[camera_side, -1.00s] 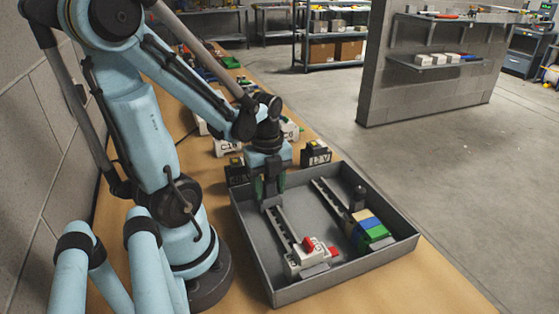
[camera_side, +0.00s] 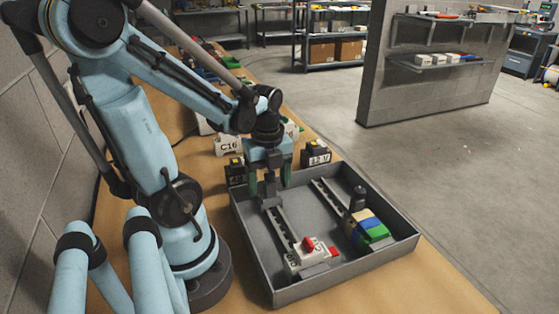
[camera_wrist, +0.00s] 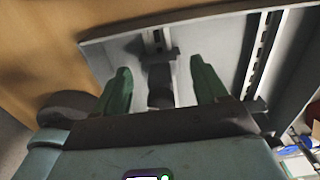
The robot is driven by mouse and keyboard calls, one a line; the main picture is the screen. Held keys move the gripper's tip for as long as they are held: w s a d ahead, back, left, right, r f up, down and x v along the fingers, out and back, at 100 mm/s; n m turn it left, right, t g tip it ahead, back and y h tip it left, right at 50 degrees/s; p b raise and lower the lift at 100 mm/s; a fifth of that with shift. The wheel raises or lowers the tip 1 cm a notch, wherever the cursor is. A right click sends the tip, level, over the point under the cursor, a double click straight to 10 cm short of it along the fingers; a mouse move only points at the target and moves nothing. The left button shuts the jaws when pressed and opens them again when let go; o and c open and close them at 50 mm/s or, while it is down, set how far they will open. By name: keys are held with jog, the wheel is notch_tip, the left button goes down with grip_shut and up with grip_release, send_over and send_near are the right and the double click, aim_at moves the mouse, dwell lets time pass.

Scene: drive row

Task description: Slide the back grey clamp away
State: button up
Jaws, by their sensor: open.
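The back grey clamp (camera_side: 271,202) sits at the far end of the left rail (camera_side: 281,226) in the grey tray. In the wrist view the dark grey clamp (camera_wrist: 160,75) shows between my fingertips, with a gap on each side. My gripper (camera_side: 270,181) is open, with its green fingers spread just above the clamp. It also shows in the wrist view (camera_wrist: 158,75), empty. Whether the clamp touches the tray's back wall is hard to tell.
The tray (camera_side: 345,281) has raised walls. White and red modules (camera_side: 311,252) sit at the left rail's near end. Yellow, blue and green modules (camera_side: 369,229) sit on the right rail. Labelled blocks (camera_side: 316,154) stand behind the tray. The tray floor between the rails is clear.

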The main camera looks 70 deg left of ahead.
jog(key=shift+r, duration=5.3)
jog(key=shift+d, duration=0.1)
jog(key=shift+w+d+f+n, duration=0.15)
jog(key=shift+w+d+n, duration=0.1)
jog(key=shift+n, duration=0.15)
jog(key=w+d+f+n+t, duration=0.2)
jog(key=w+d+n+t, duration=0.5)
jog(key=d+n, duration=0.4)
jog(key=w+n, duration=0.1)
jog(key=n, duration=0.5)
jog(key=shift+d, duration=0.35)
